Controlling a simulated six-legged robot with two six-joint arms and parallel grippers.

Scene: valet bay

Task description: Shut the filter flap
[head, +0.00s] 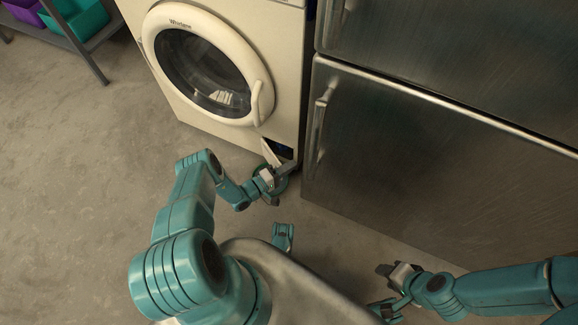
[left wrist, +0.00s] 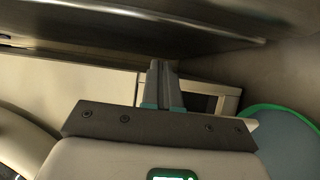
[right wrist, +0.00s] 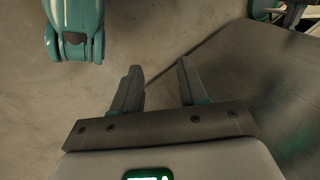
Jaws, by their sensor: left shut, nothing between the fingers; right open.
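The filter flap (head: 271,153) is a small cream panel at the lower right of the washing machine's front (head: 221,125). It stands tilted out from a dark opening (head: 281,149). My left gripper (head: 291,167) is shut and empty, low in front of the machine, just below and right of the flap. I cannot tell whether it touches the flap. In the left wrist view the closed fingers (left wrist: 162,76) overlap the machine's cream front beside a framed recess (left wrist: 208,98). My right gripper (head: 385,270) is open and empty over the floor; its spread fingers also show in the right wrist view (right wrist: 155,85).
A steel cabinet (head: 420,150) with bar handles stands close to the right of the machine, near my left gripper. The machine's round door (head: 207,65) is closed above the flap. A shelf (head: 80,35) with bins stands at the upper left. Bare floor (head: 80,180) lies at the left.

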